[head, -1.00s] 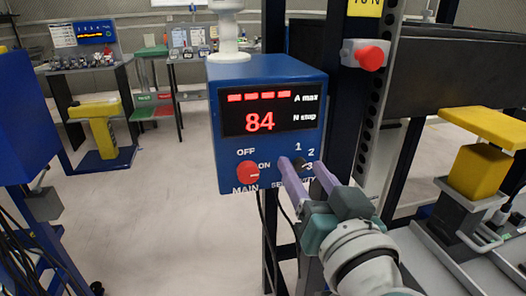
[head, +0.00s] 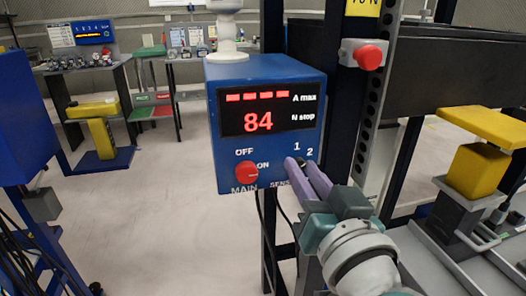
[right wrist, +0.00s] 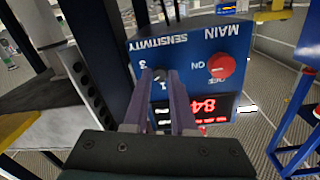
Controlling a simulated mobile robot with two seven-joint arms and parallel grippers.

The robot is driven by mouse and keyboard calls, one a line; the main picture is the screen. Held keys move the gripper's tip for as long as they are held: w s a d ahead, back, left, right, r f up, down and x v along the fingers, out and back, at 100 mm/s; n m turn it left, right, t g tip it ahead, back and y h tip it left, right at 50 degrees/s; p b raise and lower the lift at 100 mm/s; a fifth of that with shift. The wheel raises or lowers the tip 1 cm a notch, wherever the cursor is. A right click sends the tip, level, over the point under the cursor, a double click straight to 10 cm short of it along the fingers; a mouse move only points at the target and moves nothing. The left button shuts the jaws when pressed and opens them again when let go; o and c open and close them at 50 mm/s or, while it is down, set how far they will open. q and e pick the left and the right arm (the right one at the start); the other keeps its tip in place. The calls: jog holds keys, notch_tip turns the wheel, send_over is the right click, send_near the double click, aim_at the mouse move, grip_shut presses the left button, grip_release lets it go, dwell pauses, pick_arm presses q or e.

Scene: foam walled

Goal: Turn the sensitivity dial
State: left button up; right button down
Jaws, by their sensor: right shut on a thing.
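The blue control box (head: 222,165) stands ahead with a lit display (head: 262,110) reading 84. The small dark sensitivity dial (right wrist: 163,76) sits on its face, by the numbers 1, 2 and 3. My right gripper (head: 297,164) is shut on the dial, its two purple fingers on either side of it. In the head view the fingers hide most of the dial and part of its label. In the right wrist view the fingers also flank the dial, and its pointer cannot be made out. My left gripper is not in view.
The red MAIN knob (head: 246,172) is just left of the dial on the same face. A red button (head: 369,57) is on the dark post at upper right. A yellow block fixture (head: 478,170) stands to the right. The floor at left is open.

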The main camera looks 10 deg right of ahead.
jog(key=m, duration=0.9)
jog(key=shift+m, duration=1.2)
jog(key=c, duration=0.7)
grip_release()
jog(key=shift+c, duration=0.2)
jog(key=shift+d, duration=0.1)
